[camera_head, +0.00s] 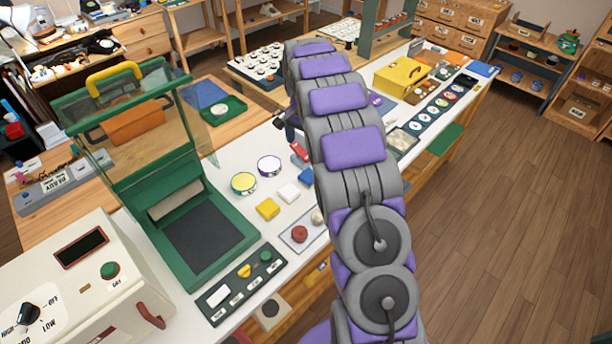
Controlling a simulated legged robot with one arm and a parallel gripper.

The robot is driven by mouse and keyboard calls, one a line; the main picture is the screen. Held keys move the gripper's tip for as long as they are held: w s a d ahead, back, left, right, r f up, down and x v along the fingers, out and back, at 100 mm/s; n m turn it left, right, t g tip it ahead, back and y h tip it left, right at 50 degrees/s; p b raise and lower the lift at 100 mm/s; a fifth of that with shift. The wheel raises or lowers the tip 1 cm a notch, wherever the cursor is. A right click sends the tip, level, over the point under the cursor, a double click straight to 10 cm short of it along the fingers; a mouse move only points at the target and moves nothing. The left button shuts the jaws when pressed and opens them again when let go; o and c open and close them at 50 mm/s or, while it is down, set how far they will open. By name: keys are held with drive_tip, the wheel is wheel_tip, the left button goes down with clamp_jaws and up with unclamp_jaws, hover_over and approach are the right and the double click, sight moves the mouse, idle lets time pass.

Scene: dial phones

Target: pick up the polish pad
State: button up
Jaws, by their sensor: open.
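Several small pads lie on the white bench top, and I cannot tell for sure which is the polish pad. A yellow square pad (268,208), a white square pad (289,192) and a blue square pad (306,176) lie in a diagonal row. A round red pad (299,233) and a cream round pad (317,215) sit on a small tray (292,244), the cream one partly behind my arm. My gripper (285,121) shows only in part at the arm's left edge, beyond the pads and apart from them. It is open; most of it is hidden.
Two round tins, yellow-topped (244,183) and white-topped (269,166), stand left of the pads. A green-framed machine (205,230) with a raised clear cover stands further left. A control panel (243,285) lies in front. A small red item (300,152) lies beside my arm.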

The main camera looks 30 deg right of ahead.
drive_tip(key=m+p, duration=0.1)
drive_tip(key=m, duration=0.1)
hover_over(309, 175)
wheel_tip(309, 175, down, 5)
drive_tip(key=shift+y, duration=0.3)
drive_tip(key=f, duration=0.4)
drive_tip(key=f+b, duration=0.1)
drive_tip(key=f, duration=0.2)
drive_tip(key=d+f, duration=0.1)
drive_tip(key=f, duration=0.3)
drive_tip(key=shift+w+f, duration=0.2)
drive_tip(key=shift+f, duration=0.1)
drive_tip(key=shift+a+f, duration=0.15)
drive_tip(key=shift+f, duration=0.1)
drive_tip(key=shift+a+f+b, duration=0.25)
drive_tip(key=shift+a+b, duration=0.05)
drive_tip(key=shift+a, duration=0.35)
drive_tip(key=shift+a+f, duration=0.2)
drive_tip(key=shift+f, duration=0.1)
drive_tip(key=f, duration=0.3)
drive_tip(key=d+f+b, duration=0.1)
drive_tip(key=shift+s+d+f, duration=0.1)
drive_tip(key=shift+s+f, duration=0.15)
drive_tip(key=shift+s, duration=0.05)
drive_tip(key=shift+d, duration=0.1)
drive_tip(key=shift+a+r, duration=0.1)
drive_tip(key=shift+a, duration=0.3)
drive_tip(key=c, duration=0.3)
drive_tip(key=shift+d, duration=0.2)
drive_tip(key=c, duration=0.8)
